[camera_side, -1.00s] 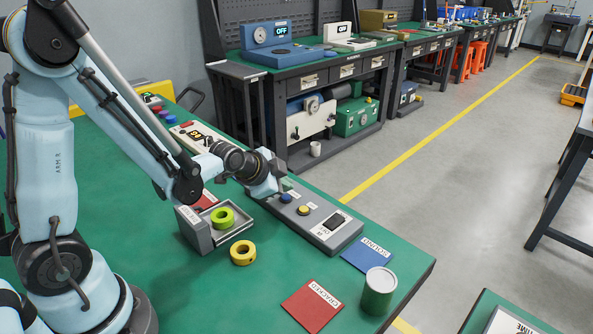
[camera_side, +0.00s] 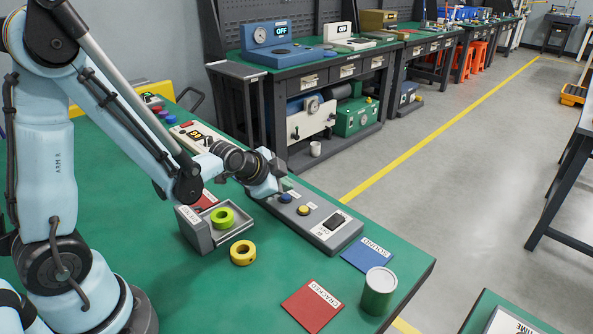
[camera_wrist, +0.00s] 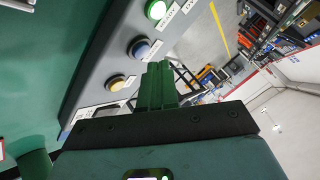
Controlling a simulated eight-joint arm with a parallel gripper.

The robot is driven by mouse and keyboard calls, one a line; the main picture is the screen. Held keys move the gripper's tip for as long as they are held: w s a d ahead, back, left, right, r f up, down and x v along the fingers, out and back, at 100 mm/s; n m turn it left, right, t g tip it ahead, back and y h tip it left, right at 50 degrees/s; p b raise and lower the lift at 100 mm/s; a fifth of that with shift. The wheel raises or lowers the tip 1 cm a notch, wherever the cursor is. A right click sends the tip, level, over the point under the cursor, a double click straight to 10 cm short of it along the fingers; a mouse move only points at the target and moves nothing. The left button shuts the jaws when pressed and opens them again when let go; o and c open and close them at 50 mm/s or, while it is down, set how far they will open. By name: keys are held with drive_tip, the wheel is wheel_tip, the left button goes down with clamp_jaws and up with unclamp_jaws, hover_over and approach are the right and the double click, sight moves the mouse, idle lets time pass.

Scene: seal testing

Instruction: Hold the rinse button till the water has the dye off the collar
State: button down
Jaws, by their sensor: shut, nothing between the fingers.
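A lime-green collar (camera_side: 223,217) lies in an open grey tray (camera_side: 243,229); I see no water on it. A grey control panel (camera_side: 325,237) beside it carries a blue button (camera_side: 286,197), a yellow button (camera_side: 303,210) and a dark switch (camera_side: 337,221). My gripper (camera_wrist: 158,68) is shut and empty, low over the panel's far end. Its tips look close to the buttons; contact is unclear.
A yellow collar (camera_side: 243,252) lies on the green table in front of the tray. A red card (camera_side: 312,306) marked cracked, a blue card (camera_side: 367,255) and a green can (camera_side: 378,291) are near the right corner.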

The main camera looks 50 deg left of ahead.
sight(283, 199)
drive_tip(key=shift+f, duration=0.2)
idle(0.5)
drive_tip(key=shift+f, duration=0.25)
drive_tip(key=shift+f, duration=0.35)
idle(0.6)
drive_tip(key=shift+r, duration=0.1)
idle(3.8)
drive_tip(key=shift+r, duration=0.7)
drive_tip(key=shift+r, duration=2.5)
